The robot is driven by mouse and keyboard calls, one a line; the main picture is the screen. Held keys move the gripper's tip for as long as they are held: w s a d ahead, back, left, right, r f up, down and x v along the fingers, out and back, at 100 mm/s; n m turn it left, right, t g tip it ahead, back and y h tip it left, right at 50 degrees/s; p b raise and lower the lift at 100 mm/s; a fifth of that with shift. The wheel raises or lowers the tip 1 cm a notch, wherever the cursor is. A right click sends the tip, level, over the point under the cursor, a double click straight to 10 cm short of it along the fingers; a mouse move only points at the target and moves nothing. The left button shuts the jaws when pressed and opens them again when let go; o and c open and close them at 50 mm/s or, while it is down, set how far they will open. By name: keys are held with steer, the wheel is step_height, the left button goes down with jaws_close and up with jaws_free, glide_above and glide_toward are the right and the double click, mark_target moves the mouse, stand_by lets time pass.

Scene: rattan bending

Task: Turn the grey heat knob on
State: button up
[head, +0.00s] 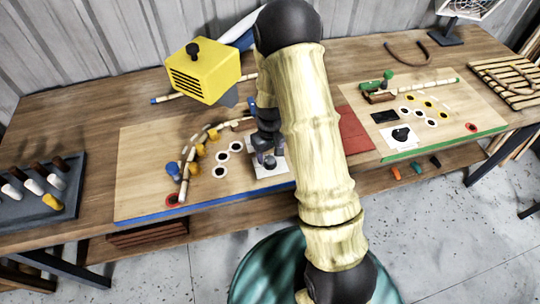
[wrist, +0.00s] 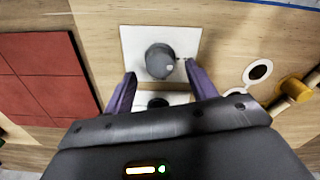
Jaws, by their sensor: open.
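The grey heat knob (wrist: 160,61) sits on a white square plate (wrist: 132,42) in the wrist view. It has a small light mark on its side, and a small dark mark lies on the plate to its right. My gripper (wrist: 160,80) is open, with its two purple fingers on either side of and just below the knob in the picture. I cannot tell whether a finger touches it. In the head view my gripper (head: 266,158) is over the white plate (head: 262,171), and my arm and gripper mostly hide the knob.
The blue-edged board (head: 140,190) holds a bent rattan strip (head: 186,152), yellow pegs and white-ringed holes. A yellow heater box (head: 203,73) stands behind. A green-edged board (head: 400,150) with a black knob (head: 401,134) is at right. Red tiles (wrist: 40,75) lie left in the wrist view.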

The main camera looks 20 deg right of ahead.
mark_target(270, 162)
steer(key=shift+f, duration=1.25)
steer(key=c, duration=1)
